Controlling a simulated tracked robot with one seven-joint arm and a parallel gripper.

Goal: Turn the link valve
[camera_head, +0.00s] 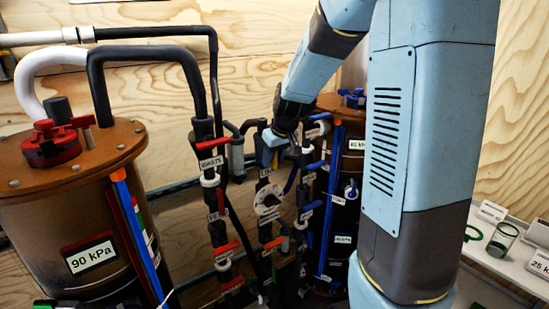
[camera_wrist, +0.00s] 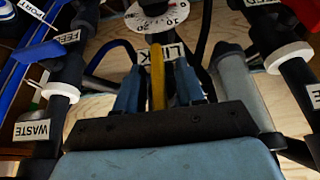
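The link valve shows in the wrist view as a yellow lever (camera_wrist: 157,75) in front of a white label reading LINK (camera_wrist: 168,52). My gripper (camera_wrist: 158,78) is open there, with one blue finger on each side of the lever and a visible gap on both sides. The lever's lower end is hidden behind the gripper's dark body. In the head view my gripper (camera_head: 273,139) is among the dark pipes in the middle, above a round white dial (camera_head: 267,200).
A pipe labelled WASTE with a red handle (camera_head: 212,144) stands left of my gripper. Pipes with blue handles (camera_head: 313,205) stand close on the right. A brown 90 kPa tank (camera_head: 92,225) is at the left. A white shelf (camera_head: 490,262) is at the right.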

